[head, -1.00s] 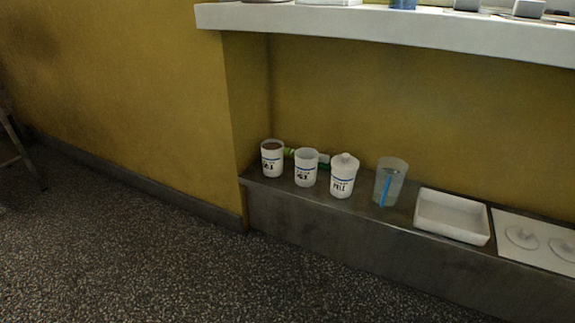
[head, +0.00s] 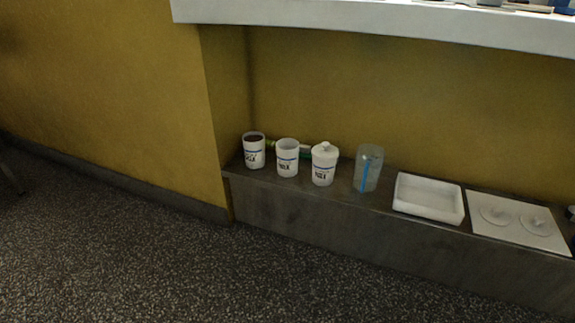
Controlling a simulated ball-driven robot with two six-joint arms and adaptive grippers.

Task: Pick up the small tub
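Three small white tubs with blue bands and dark lettering stand upright in a row on the low grey ledge. The left tub (head: 254,152) is open with dark brown contents. The middle tub (head: 287,160) is open and looks pale inside. The right tub (head: 324,166) has a white knobbed lid on. I cannot tell which of these is the small tub. Neither of my grippers is in view.
A clear beaker (head: 374,168) with a blue stick, a white tray (head: 429,212) and a white plate with two discs (head: 480,230) share the low ledge (head: 300,210). A green item lies behind the tubs. A white counter (head: 380,22) overhangs. The speckled floor (head: 120,260) is clear.

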